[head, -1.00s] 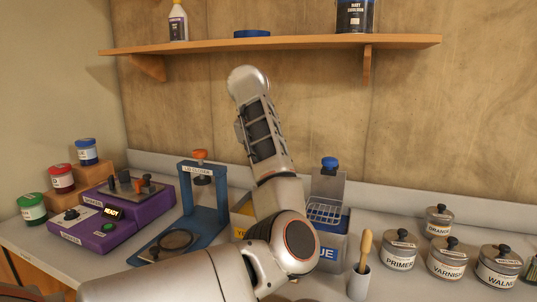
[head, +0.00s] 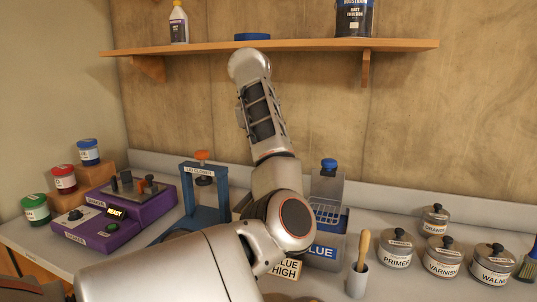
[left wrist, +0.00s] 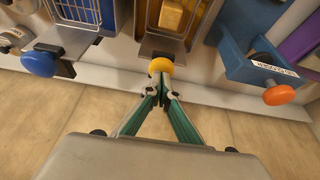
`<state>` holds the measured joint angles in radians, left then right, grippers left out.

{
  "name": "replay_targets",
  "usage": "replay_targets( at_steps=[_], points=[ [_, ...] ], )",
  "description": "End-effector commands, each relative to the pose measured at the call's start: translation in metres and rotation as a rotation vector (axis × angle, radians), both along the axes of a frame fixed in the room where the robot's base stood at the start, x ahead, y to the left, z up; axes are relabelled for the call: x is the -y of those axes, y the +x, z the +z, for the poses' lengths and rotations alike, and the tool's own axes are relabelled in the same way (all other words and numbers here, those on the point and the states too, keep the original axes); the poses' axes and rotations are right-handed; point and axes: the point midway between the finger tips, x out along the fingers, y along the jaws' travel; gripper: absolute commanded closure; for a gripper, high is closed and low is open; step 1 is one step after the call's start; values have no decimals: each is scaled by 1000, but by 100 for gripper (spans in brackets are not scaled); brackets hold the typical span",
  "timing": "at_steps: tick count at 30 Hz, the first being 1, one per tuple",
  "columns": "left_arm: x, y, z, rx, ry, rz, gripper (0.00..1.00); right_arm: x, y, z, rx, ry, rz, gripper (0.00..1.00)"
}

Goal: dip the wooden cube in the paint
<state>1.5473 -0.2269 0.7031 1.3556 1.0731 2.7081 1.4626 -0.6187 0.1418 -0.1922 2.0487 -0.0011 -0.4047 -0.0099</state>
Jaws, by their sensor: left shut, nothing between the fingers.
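A cube-like block (left wrist: 171,15), yellow in colour, sits in the wire basket of the middle vat in the left wrist view; I cannot tell if it is bare wood or painted. A yellow knob (left wrist: 160,65) stands at that vat's back. My left gripper (left wrist: 162,82) is shut and empty, its tips right at the knob; I cannot tell whether they touch it. The blue vat (head: 326,246) with its raised basket (head: 327,213) and blue knob (head: 329,164) is to the right in the head view. My left arm hides the yellow vat and left hand there. My right gripper is not in view.
A blue lid closer (head: 203,192) and a purple machine (head: 113,212) reading READY stand left. A brush cup (head: 358,280) and several lidded pots (head: 443,262) stand right. A shelf (head: 270,46) runs above.

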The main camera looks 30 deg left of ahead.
Motion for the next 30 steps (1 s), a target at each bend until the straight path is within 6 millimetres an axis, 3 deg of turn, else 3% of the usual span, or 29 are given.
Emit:
replay_targets(
  at_steps=[30],
  points=[
    [0,0,48,2,0,0,100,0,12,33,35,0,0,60]
  ],
)
